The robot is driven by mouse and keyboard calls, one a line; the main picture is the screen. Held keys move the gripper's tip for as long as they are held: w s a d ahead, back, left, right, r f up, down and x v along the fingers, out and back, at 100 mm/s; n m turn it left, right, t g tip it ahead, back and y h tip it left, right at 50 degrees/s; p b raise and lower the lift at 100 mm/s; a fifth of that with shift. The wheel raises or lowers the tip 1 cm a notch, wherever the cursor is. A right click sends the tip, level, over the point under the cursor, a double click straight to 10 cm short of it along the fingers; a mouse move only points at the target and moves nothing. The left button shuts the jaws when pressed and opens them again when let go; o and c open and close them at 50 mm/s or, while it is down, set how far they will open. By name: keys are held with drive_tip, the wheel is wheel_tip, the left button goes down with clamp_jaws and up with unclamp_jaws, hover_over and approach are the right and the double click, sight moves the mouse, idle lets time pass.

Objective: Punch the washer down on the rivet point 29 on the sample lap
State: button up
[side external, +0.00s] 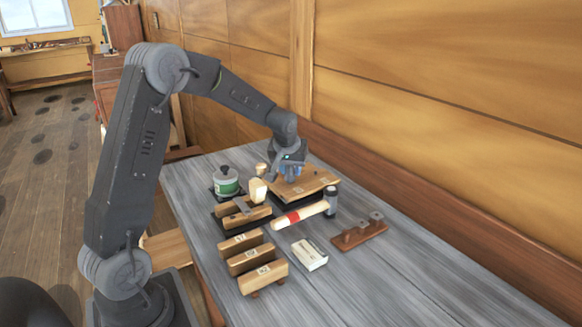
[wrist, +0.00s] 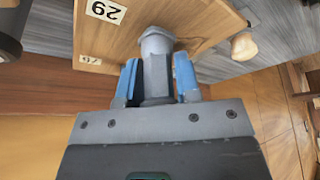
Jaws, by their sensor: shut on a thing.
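My gripper (side external: 290,166) is over the wooden sample lap (side external: 312,184) on the bench. In the wrist view its blue fingers (wrist: 156,82) are shut on a grey metal punch (wrist: 156,50), one finger on each side. The punch's wide round end is over the lap's wooden face (wrist: 115,45), close to the label 29 (wrist: 105,11). I cannot tell whether the punch touches the wood. The washer and the rivet point do not show; the punch may hide them. A second small label (wrist: 89,60) lies nearer the fingers.
Several labelled wooden blocks (side external: 263,277), a pale box (side external: 309,254) and a brown stand (side external: 359,234) are in front. The bench's right front (side external: 440,285) is clear.

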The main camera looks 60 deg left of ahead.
drive_tip(key=shift+f, duration=0.1)
drive_tip(key=o, duration=1.1)
drive_tip(key=shift+r, duration=4.05)
